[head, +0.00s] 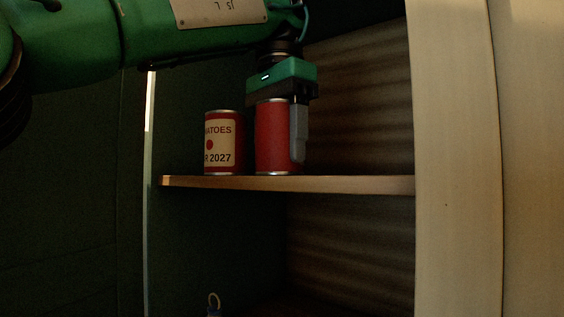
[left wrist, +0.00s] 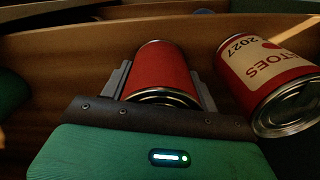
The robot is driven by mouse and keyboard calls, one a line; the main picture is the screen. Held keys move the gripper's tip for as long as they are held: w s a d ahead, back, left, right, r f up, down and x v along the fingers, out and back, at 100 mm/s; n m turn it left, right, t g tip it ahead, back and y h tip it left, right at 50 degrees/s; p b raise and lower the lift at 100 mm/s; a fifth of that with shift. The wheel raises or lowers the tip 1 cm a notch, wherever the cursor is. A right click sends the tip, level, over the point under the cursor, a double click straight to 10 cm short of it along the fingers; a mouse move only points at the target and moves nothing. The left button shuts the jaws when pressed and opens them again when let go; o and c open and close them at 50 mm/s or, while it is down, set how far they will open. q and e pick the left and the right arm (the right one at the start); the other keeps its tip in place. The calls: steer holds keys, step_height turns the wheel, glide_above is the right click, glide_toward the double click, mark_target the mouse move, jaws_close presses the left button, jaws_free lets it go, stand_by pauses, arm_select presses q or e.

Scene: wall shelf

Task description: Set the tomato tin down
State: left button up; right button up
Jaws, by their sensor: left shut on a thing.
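A plain red tin (head: 273,138) is at the shelf board (head: 290,184), its lower end at the level of the board's front edge. My left gripper (head: 283,135) comes down from above and is shut on this tin, one grey finger showing on its right side. In the left wrist view the red tin (left wrist: 161,70) sits between both fingers. A second red tin with a cream tomato label (head: 222,143) stands upright on the board just left of it. The labelled tin also shows in the left wrist view (left wrist: 268,75). My right gripper is not in view.
The board is clear to the right of the held tin, up to a pale upright panel (head: 455,150). A dark upright side stands at the left. A small ringed object (head: 213,303) shows below the shelf.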

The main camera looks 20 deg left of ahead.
arm_select(q)
steer(key=shift+d, duration=0.1)
steer(key=shift+s+r, duration=0.15)
steer(key=shift+s, duration=0.2)
steer(key=o, duration=1.3)
steer(key=shift+w+f, duration=0.2)
steer(key=shift+c, duration=0.2)
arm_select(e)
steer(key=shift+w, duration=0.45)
arm_select(q)
steer(key=shift+s+r, duration=0.1)
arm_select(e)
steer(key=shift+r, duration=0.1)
arm_select(q)
steer(key=shift+r, duration=0.25)
step_height(320, 180, up, 6)
steer(key=p, duration=0.6)
steer(key=shift+f, duration=0.1)
steer(key=shift+r+p, duration=0.65)
steer(key=shift+p, duration=0.05)
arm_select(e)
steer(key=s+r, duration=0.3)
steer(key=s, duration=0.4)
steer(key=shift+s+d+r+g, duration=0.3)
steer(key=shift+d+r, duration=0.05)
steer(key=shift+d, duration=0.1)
